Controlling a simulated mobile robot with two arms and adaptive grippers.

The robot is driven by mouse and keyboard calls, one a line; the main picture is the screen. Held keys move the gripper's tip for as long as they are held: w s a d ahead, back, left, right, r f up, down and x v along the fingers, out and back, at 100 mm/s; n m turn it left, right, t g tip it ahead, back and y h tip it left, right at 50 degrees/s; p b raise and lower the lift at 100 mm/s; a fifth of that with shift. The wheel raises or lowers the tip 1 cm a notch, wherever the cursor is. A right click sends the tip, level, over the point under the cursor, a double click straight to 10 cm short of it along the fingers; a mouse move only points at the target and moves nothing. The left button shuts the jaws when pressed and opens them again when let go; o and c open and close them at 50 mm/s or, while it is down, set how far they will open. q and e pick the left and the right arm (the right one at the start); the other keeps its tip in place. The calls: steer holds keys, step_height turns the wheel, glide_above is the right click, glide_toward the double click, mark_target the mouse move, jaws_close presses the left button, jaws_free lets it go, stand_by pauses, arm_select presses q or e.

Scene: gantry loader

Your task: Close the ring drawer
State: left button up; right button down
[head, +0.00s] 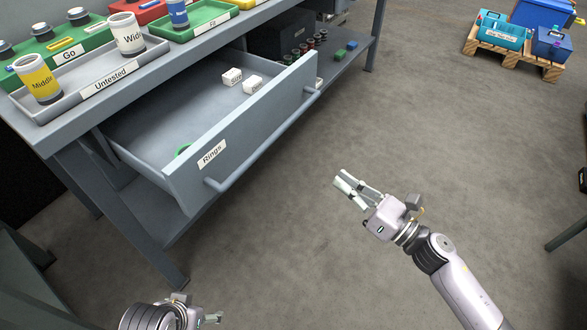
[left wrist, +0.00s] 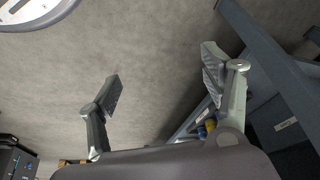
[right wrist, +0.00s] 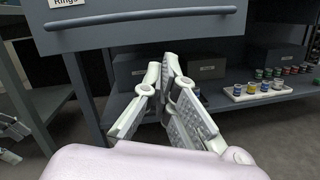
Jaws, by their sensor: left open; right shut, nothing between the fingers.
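The ring drawer (head: 240,140) is grey, labelled "Rings", and stands pulled out from under the bench in the head view. Its bar handle (head: 265,143) runs along the front. Two small white boxes and part of a green ring lie inside. The drawer front also shows at the top of the right wrist view (right wrist: 190,38), with the handle (right wrist: 140,17) beyond my fingers. My right gripper (head: 348,186) is shut and empty, apart from the handle, out in front of the drawer. My left gripper (left wrist: 162,78) is open and empty; only part of it shows at the bottom of the head view.
The bench top above holds a grey "Untested" tray (head: 95,88), a green "Fit" tray (head: 215,25) and labelled cylinders. A lower shelf (head: 345,62) carries dark bins and small jars. A pallet (head: 510,55) with blue cases stands at the far right. The floor before the drawer is clear.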

steer(key=w+a+r+n, duration=0.1)
steer(key=a, duration=0.3)
steer(key=w+a+r+n+g+y, duration=0.1)
steer(key=w+a+r+n, duration=0.1)
steer(key=a, duration=0.2)
steer(key=w+a+r+n+y, duration=0.1)
steer(key=a+r+n, duration=0.1)
steer(key=a, duration=0.2)
steer(key=shift+w+r+g+p, duration=0.2)
steer(key=shift+w+g+p, duration=0.1)
steer(key=shift+g, duration=0.1)
arm_select(q)
steer(key=shift+s+v, duration=0.15)
steer(key=shift+v, duration=0.95)
steer(key=shift+s+v, duration=0.15)
steer(key=shift+v, duration=1)
arm_select(e)
steer(key=shift+w+a, duration=0.35)
steer(key=shift+a, duration=0.15)
arm_select(q)
steer(key=shift+d+f, duration=0.15)
steer(key=shift+f, duration=0.05)
arm_select(e)
steer(key=shift+a, duration=0.1)
